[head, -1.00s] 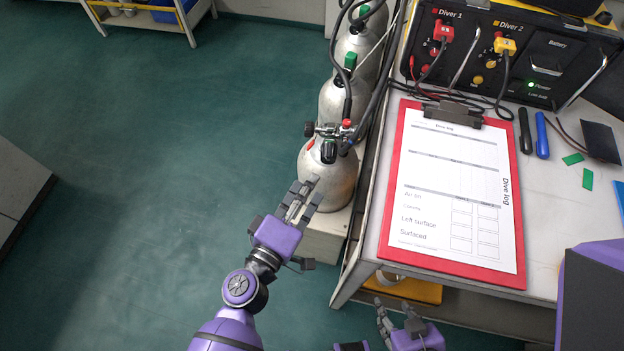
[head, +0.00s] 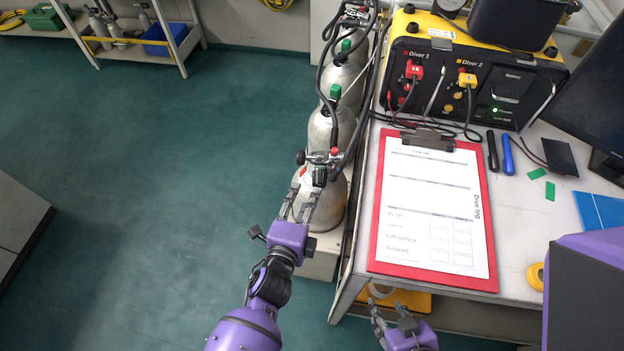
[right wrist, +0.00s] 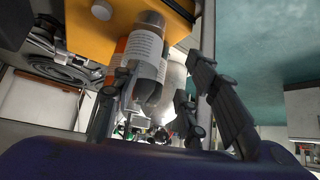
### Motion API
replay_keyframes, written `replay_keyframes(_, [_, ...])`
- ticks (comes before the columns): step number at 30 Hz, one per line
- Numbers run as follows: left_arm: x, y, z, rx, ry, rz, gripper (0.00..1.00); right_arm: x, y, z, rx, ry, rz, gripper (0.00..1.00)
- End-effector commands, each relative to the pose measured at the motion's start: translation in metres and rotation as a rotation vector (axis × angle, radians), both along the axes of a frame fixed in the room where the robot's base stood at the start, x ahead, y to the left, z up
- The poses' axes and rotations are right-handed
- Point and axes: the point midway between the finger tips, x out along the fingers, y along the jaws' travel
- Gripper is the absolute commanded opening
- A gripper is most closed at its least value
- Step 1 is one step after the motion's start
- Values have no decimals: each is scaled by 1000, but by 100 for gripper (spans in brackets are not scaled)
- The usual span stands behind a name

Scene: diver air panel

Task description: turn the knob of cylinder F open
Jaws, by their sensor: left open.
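The nearest grey cylinder (head: 322,212) stands left of the table; its valve carries a black knob facing left (head: 300,157) and another black knob at the front (head: 319,177). No letter F is readable, so I cannot tell which cylinder is F. My left gripper (head: 303,197) is open, its fingers pointing up the picture just below the valve and in front of the cylinder; contact cannot be told. My right gripper (head: 388,322) is low beside the table's lower shelf. In the right wrist view its fingers (right wrist: 168,105) are spread, with a white-labelled bottle beyond.
More cylinders (head: 340,125) with hoses stand in a row behind. The table holds a red clipboard (head: 378,225), a yellow-black diver panel (head: 470,75) and pens (head: 507,155). The green floor (head: 150,200) on the left is clear.

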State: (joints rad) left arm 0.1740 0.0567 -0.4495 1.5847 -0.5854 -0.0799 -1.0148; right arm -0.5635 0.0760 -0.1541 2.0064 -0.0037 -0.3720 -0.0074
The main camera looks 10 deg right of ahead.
Motion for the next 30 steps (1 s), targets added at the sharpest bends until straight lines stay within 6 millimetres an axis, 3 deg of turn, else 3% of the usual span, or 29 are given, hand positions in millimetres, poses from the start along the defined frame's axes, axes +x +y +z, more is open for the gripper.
replay_keyframes(4, [-5,-6,-4,321,-181,-116,42,0,0,0,2,-3,-2,40])
replay_keyframes(10, [-6,-10,-4,553,-321,-202,42,-1,0,-1,5,1,-4,40])
replay_keyframes(14, [3,-15,-5,566,-333,-206,42,-2,0,-3,5,3,-4,40])
replay_keyframes(24, [46,-40,-19,563,-328,-205,42,-8,0,-11,2,17,-2,40])
replay_keyframes(30, [59,-46,-22,563,-327,-205,42,-8,0,-13,2,19,0,40])
